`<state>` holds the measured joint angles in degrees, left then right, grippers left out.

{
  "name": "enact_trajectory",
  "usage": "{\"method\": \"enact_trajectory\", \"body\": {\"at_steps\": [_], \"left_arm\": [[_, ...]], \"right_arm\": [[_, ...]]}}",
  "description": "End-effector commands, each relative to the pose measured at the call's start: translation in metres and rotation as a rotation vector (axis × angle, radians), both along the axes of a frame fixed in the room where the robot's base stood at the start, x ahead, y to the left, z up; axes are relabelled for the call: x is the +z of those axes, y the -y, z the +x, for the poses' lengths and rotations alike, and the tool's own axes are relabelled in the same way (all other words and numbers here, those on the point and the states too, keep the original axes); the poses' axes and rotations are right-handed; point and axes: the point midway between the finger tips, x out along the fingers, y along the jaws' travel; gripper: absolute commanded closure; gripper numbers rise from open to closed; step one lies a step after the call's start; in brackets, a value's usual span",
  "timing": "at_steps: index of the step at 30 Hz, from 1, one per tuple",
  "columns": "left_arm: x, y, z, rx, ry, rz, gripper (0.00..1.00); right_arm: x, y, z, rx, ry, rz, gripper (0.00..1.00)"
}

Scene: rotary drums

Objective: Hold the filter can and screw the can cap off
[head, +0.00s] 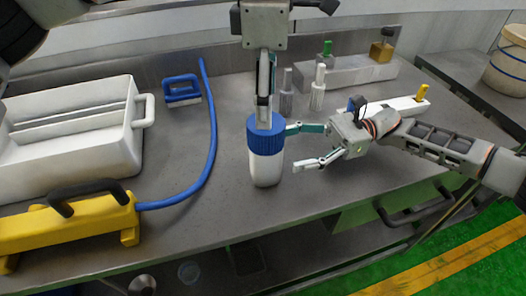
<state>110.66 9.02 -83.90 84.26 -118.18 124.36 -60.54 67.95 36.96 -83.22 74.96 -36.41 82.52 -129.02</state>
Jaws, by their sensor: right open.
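The filter can (266,168) is white and stands upright near the middle of the grey worktop. Its ribbed blue can cap (266,141) sits on top. My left gripper (264,122) points straight down from above, its fingers at the cap's top. They are seen edge-on, so I cannot tell whether they grip it. My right gripper (293,148) comes in from the right, open and empty. Its far fingertip is close beside the cap's right side, and its near fingertip is right of the can's body. I cannot tell whether the far fingertip touches.
A white tray (137,165) and a yellow tool (70,222) with a blue hose (211,145) occupy the left. A blue-handled block (182,95) stands behind. A grey rack (345,75) and small bottles (318,90) stand back right. The worktop's front is clear.

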Motion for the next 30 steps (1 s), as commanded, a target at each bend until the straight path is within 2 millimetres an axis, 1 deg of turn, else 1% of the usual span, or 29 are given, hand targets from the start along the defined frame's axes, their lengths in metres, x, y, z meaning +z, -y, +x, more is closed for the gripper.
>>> {"method": "enact_trajectory", "body": {"at_steps": [6, 12, 18, 25, 26, 27, 29, 30], "left_arm": [[0.000, 0.000, 0.000, 0.000, -0.001, -0.001, 0.33], [0.000, 0.000, 0.000, 0.000, -0.001, -0.001, 0.33], [0.000, 0.000, 0.000, 0.000, -0.001, -0.001, 0.33], [0.000, 0.000, 0.000, 0.000, -0.001, -0.001, 0.33], [0.000, 0.000, 0.000, 0.000, -0.001, -0.001, 0.33], [0.000, 0.000, 0.000, 0.000, -0.001, -0.001, 0.33], [0.000, 0.000, 0.000, 0.000, -0.001, -0.001, 0.33], [0.000, 0.000, 0.000, 0.000, -0.001, -0.001, 0.33]], "right_arm": [[0.000, -0.032, -0.011, 0.003, 0.000, 0.000, 0.33], [0.000, -0.054, -0.018, 0.001, -0.001, -0.001, 0.33], [0.000, -0.063, -0.021, 0.000, -0.001, -0.001, 0.33], [-0.001, -0.064, -0.021, 0.000, -0.001, -0.001, 0.33], [-0.001, -0.064, -0.021, 0.000, -0.001, -0.001, 0.39], [-0.001, -0.064, -0.021, -0.001, -0.001, -0.001, 0.49], [-0.001, -0.063, -0.021, -0.001, -0.001, -0.001, 0.65], [-0.001, -0.063, -0.021, -0.001, -0.001, -0.001, 0.75]]}}
